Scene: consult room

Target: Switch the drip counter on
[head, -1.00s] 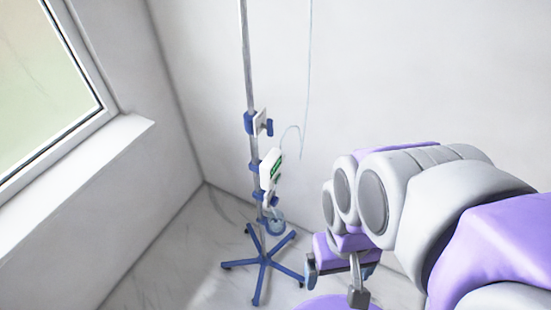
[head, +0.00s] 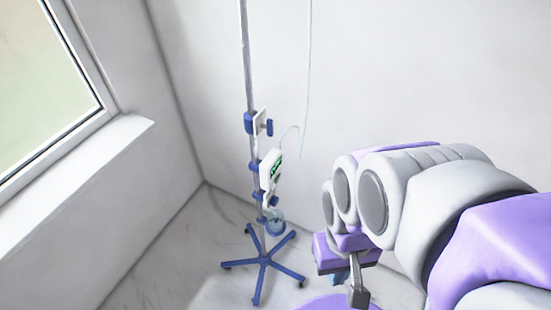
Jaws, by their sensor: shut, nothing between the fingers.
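The drip counter appears to be the white box (head: 271,169) with a small green display, clamped to the IV pole (head: 248,70). The display's marks are too small to read, and I cannot make out a switch. My gripper (head: 339,278) is at the lower middle right, largely hidden below my purple and grey arm.
A white plate with a blue clamp (head: 249,123) is higher on the pole. The blue star base (head: 264,263) spreads on the floor. A window (head: 45,90) is left.

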